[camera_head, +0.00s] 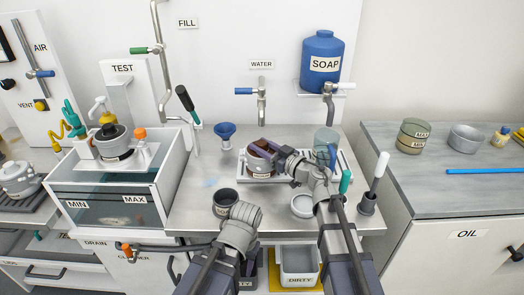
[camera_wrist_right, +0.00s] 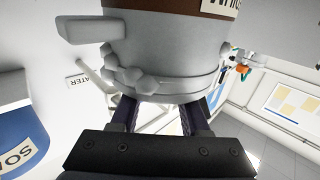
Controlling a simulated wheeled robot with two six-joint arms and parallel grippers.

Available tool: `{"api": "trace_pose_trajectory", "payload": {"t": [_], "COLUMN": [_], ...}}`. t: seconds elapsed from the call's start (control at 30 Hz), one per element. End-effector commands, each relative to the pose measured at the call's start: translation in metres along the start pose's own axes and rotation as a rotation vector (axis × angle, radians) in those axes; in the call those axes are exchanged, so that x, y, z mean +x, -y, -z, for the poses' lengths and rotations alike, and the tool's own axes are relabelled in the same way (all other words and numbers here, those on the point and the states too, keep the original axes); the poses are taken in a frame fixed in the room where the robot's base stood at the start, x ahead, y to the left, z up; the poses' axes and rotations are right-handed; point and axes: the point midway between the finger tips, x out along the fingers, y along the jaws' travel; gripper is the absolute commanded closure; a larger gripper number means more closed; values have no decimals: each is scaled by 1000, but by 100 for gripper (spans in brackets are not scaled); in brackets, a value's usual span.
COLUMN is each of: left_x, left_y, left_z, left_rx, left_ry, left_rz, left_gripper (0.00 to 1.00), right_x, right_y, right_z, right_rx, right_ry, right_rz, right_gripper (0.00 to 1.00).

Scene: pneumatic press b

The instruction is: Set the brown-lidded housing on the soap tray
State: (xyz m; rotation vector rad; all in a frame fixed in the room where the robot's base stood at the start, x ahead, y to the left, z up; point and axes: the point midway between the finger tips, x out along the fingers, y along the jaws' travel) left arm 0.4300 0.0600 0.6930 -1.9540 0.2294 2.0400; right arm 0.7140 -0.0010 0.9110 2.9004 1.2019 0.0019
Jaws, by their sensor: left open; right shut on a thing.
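The brown-lidded housing (camera_head: 261,170) is at the left part of the ribbed soap tray (camera_head: 344,166) in the head view; I cannot tell whether it touches the tray. My right gripper (camera_head: 268,152) is shut on it from the right and partly covers it. In the right wrist view the housing (camera_wrist_right: 165,50) fills the upper middle, pale grey with a brown band and a cut-off label, and the gripper's fingers (camera_wrist_right: 160,115) reach its near side. My left gripper (camera_head: 242,212) is low in the head view, beside a dark cup (camera_head: 226,204); its fingers are mostly hidden.
A clear greenish jar (camera_head: 325,142) stands at the tray's right part under the blue soap tank (camera_head: 323,58). A white round dish (camera_head: 302,206) and a brush holder (camera_head: 367,203) are near the front. A blue funnel (camera_head: 225,132) stands at the back left.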

Motion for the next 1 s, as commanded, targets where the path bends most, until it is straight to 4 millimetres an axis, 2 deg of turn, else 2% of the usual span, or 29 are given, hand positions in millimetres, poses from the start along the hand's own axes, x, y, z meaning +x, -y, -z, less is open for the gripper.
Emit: {"api": "trace_pose_trajectory", "payload": {"t": [0.6,1.0], "left_x": [1,1], "left_y": [0,0], "left_z": [0,0], "left_rx": [0,0], "left_ry": [0,0], "left_rz": [0,0], "left_gripper": [50,50], "right_x": [35,38], "right_y": [-35,-38], "right_z": [-1,-1], "right_rx": [1,1], "right_ry": [-1,-1], "right_rz": [0,0], "right_gripper": [100,100]}}
